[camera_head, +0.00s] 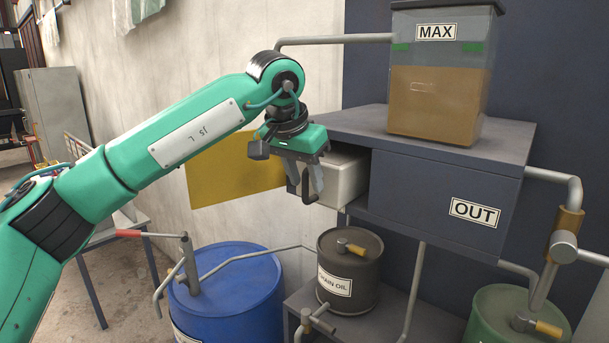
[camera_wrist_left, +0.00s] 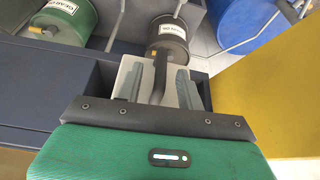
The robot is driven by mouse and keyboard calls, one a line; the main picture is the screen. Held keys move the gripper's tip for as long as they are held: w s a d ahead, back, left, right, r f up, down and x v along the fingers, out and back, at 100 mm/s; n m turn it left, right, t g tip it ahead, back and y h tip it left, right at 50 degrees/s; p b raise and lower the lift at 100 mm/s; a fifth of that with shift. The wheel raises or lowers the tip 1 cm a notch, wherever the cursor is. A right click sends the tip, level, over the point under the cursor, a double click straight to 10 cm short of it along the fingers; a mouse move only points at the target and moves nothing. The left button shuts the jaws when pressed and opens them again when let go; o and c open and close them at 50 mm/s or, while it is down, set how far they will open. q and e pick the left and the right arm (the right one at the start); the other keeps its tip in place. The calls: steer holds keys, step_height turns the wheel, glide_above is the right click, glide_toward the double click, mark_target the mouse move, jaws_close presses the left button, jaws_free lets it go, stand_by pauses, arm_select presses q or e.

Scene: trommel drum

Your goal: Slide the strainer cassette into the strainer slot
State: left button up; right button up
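The strainer cassette (camera_head: 345,178) is a pale box with a dark handle (camera_head: 308,190) on its near end. It sits partly inside the strainer slot (camera_head: 372,165), an opening at the left end of the dark blue-grey cabinet, with its handle end sticking out. My left gripper (camera_head: 305,182) is at the handle, one finger on each side. In the left wrist view the handle (camera_wrist_left: 160,75) stands between the two fingers, with a visible gap on both sides, so the gripper is open. The cassette's far end is hidden inside the cabinet. My right gripper is not in view.
A yellow panel (camera_head: 235,168) stands beside the slot, left of the gripper. A tank marked MAX (camera_head: 435,105) is on the cabinet top. Below are a blue drum (camera_head: 230,295), a dark drain-oil drum (camera_head: 350,262), a green drum (camera_head: 510,310) and several pipes.

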arm_select(q)
steer(key=shift+r, duration=0.1)
steer(key=shift+s+a+r+b, duration=0.1)
steer(key=shift+a+r+b, duration=0.05)
steer(key=shift+r+b, duration=0.15)
steer(key=b+v, duration=0.4)
steer(key=v, duration=0.9)
